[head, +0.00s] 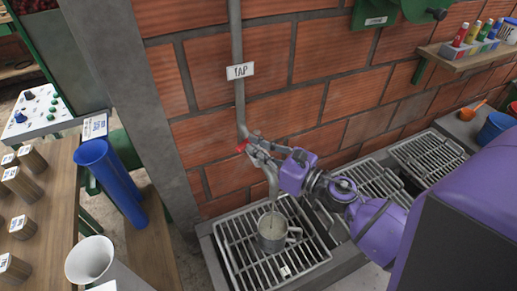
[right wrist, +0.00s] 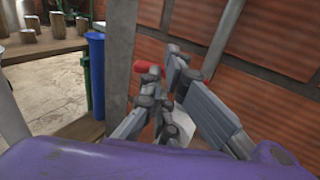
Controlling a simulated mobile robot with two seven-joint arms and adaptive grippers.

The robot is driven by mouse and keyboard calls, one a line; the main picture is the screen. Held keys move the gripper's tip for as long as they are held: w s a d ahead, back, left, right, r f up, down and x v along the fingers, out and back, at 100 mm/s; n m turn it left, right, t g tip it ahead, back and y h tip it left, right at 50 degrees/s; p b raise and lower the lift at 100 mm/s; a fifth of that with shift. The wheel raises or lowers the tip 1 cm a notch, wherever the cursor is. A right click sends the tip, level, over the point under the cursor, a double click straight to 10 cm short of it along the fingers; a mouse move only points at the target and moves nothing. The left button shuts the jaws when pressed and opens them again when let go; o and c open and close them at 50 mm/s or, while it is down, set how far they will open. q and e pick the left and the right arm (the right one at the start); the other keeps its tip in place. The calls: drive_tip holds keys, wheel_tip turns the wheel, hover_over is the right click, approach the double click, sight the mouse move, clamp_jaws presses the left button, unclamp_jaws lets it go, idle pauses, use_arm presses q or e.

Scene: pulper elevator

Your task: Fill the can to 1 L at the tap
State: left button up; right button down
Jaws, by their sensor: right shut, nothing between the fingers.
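The grey metal can (head: 272,236) stands upright on a drain grate, under the spout of the tap (head: 271,178). A thin pale streak, which looks like water, runs between spout and can. The level inside is too small to read. The tap's red handle (head: 243,146) is on the pipe below the "TAP" sign; it also shows in the right wrist view (right wrist: 150,66). My right gripper (head: 257,149) is shut and empty beside the red handle; whether it touches is unclear. It also shows in the right wrist view (right wrist: 168,82). My left gripper is out of view.
A wooden bench (head: 62,235) with several capped cylinders, a blue tube (head: 105,170) and a pale funnel-like cup (head: 90,262) are at left. A brick wall (head: 290,60) rises behind the tap. More grates, a blue bucket (head: 493,128) and a paint shelf (head: 465,52) are at right.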

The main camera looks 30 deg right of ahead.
drive_tip(key=shift+w+a, duration=0.25)
drive_tip(key=shift+a, duration=0.2)
drive_tip(key=shift+w+a, duration=0.55)
drive_tip(key=shift+w, duration=0.15)
idle(0.5)
